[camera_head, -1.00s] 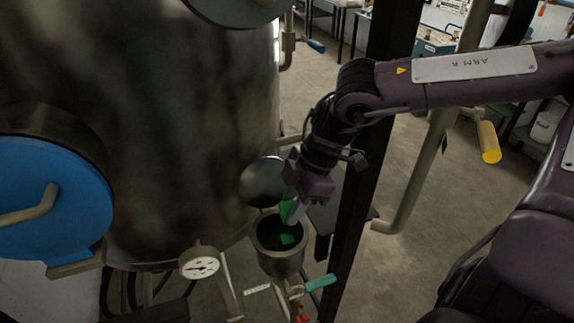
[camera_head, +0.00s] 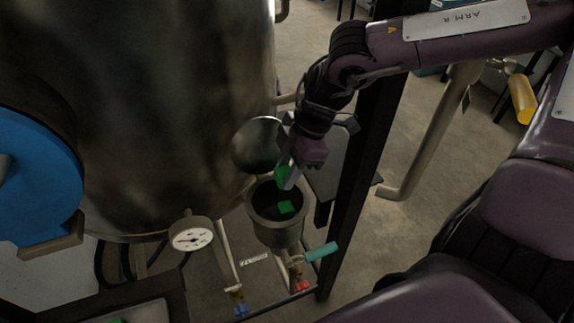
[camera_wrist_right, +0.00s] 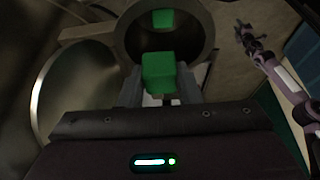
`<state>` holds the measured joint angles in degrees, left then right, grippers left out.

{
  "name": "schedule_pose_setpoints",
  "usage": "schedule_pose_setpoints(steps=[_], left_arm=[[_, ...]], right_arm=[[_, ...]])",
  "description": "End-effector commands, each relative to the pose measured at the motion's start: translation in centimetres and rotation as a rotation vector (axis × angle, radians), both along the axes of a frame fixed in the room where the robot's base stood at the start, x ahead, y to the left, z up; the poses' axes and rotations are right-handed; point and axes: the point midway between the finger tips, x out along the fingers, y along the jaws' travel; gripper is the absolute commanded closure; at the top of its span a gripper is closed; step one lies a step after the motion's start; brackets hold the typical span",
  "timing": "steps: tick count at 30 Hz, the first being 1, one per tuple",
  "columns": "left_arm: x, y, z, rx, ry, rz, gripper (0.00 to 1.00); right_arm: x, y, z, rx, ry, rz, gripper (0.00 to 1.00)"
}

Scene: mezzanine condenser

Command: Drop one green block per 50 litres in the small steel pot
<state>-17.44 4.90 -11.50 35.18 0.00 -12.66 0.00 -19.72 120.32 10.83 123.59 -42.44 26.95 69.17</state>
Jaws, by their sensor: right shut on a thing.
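The small steel pot (camera_head: 276,236) stands open beside the big tank, and one green block (camera_head: 286,207) lies inside it. The pot's mouth also shows at the top of the right wrist view (camera_wrist_right: 209,45), with that block in it. My right gripper (camera_head: 288,178) is shut on another green block (camera_head: 281,174), held at the pot's mouth. In the right wrist view the held block (camera_wrist_right: 159,72) sits between both fingers. A round white gauge (camera_head: 192,238) hangs at the tank's lower front; its reading is too small to tell. My left gripper is out of view.
The pot's round steel lid (camera_head: 257,146) stands open behind it. A teal-handled valve (camera_head: 322,251) is below the pot. A dark upright post (camera_head: 352,190) is just right of it. A tray with a bit of green (camera_head: 115,321) shows at the bottom left edge.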

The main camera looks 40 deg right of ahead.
Motion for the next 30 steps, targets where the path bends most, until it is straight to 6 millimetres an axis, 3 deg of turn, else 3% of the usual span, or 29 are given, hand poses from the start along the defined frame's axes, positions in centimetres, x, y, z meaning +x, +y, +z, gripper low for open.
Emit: schedule_pose_setpoints(steps=[4, 8, 9, 14, 23, 30], left_arm=[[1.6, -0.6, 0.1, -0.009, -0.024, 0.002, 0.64], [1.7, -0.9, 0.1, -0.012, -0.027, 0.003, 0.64], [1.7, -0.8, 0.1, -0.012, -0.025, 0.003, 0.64], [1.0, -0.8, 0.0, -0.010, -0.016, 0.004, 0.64], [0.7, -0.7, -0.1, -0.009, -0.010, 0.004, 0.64], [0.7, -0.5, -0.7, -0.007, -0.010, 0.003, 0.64]], right_arm=[[0.0, 0.0, -0.2, 0.000, -0.001, 0.001, 0.92], [0.0, 0.0, -0.2, 0.000, 0.000, 0.000, 0.92], [0.0, 0.0, -0.2, 0.000, 0.000, 0.000, 0.65], [0.0, 0.0, -0.2, 0.000, 0.000, 0.000, 0.44], [0.0, -0.1, 0.0, 0.000, 0.000, 0.000, 0.44], [-0.1, -0.9, 2.1, 0.001, -0.006, -0.001, 0.44]])
